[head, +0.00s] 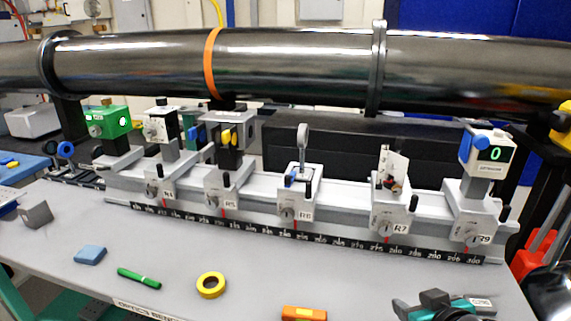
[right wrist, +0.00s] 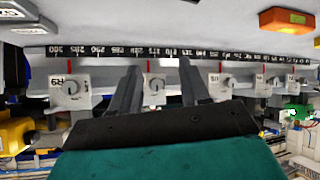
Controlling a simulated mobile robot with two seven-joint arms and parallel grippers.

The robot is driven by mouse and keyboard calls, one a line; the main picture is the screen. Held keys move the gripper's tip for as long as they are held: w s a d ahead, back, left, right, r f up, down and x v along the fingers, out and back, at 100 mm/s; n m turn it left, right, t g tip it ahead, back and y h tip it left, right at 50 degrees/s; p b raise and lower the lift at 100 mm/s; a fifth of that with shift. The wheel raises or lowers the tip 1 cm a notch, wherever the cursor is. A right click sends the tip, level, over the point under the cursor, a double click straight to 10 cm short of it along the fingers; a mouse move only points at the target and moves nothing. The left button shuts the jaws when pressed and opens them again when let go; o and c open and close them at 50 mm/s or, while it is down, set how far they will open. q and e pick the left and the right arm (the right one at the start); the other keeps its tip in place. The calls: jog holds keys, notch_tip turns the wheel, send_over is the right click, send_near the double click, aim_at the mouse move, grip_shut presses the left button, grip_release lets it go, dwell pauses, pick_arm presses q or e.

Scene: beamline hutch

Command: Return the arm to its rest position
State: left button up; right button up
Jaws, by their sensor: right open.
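My right gripper (head: 420,304) shows at the bottom right of the head view, with a teal body and dark fingers. In the right wrist view its two dark fingers (right wrist: 158,88) stand apart with nothing between them, so it is open and empty. The numbered rail with its carriages shows behind the fingers in that view. My left gripper is not in view.
An orange box (head: 303,313) lies left of my right gripper, with a yellow tape ring (head: 211,285), green marker (head: 139,278) and blue block (head: 90,254) farther left. The rail (head: 340,244) carries several instruments. A dark pipe (head: 300,65) runs above it.

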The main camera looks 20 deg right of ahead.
jog(key=s+a+f+n+g+y, duration=0.1)
jog(key=s+a+f+g+y, duration=0.1)
jog(key=s+a+f+g, duration=0.3)
jog(key=s+a+f+n+g+y, duration=0.1)
jog(key=s+a+f+n+g, duration=0.1)
jog(key=s+a, duration=0.6)
jog(key=w+a+f+t+y, duration=0.1)
jog(key=w+a+f+t, duration=0.1)
jog(key=w+f+t, duration=0.5)
notch_tip(320, 180, down, 2)
jog(key=shift+w+a+f+y, duration=0.1)
jog(key=shift+w+a+y, duration=0.1)
jog(key=shift+w+y, duration=0.15)
dwell(0.4)
dwell(1.2)
dwell(0.5)
